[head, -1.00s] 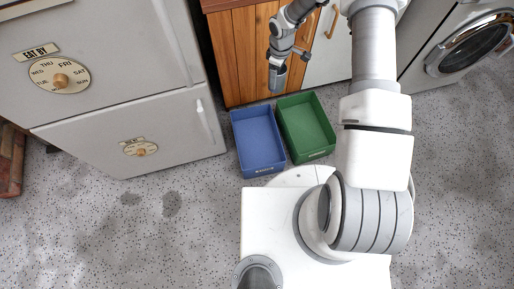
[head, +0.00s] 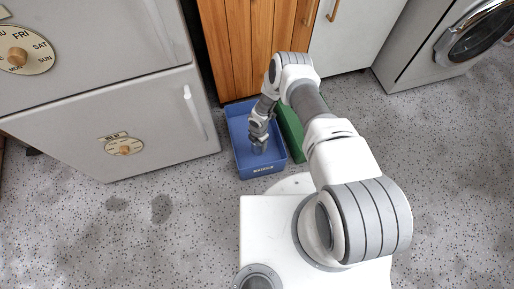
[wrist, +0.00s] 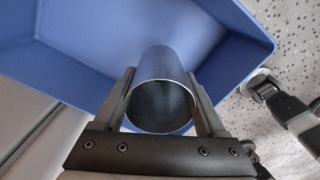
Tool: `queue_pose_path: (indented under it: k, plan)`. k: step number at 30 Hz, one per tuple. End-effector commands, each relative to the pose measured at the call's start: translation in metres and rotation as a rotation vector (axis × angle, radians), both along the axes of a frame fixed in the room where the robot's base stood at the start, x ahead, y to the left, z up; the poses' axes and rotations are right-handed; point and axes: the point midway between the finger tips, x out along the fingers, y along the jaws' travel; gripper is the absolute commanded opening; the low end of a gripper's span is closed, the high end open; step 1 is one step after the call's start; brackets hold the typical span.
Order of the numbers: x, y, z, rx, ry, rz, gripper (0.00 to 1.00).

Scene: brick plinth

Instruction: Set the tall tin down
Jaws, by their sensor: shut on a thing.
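The tall tin (wrist: 161,64) is a bluish-grey cylinder. In the wrist view its round end faces the camera, with a dark hollow inside. My gripper (wrist: 159,76) is shut on it, one finger on each side. In the head view my gripper (head: 258,138) points down inside the blue crate (head: 240,152), and the small grey tin shows under it (head: 259,149). The crate's blue wall and floor surround the tin in the wrist view (wrist: 75,45). I cannot tell whether the tin's lower end touches the crate floor.
A green crate (head: 291,132) stands against the blue crate's right side, partly hidden by my arm. A pale fridge (head: 110,125) is at the left. A wooden cabinet (head: 240,50) is behind, and a washing machine (head: 440,45) stands at the right. The speckled floor (head: 150,240) in front is open.

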Motion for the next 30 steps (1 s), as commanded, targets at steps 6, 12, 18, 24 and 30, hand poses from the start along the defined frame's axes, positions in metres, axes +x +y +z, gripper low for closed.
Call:
queue_pose_path:
  k: [6,12,18,24,30]
  plan:
    - [0.001,0.0,-0.028,0.001,-0.001,-0.002,0.1]
    - [0.0,-0.001,-0.052,0.0,0.0,-0.004,0.1]
    - [0.001,0.0,-0.065,0.001,-0.001,-0.004,0.1]
    - [0.0,0.0,-0.064,0.0,0.0,-0.004,0.1]
    - [0.001,0.0,-0.067,0.0,0.0,-0.003,0.89]
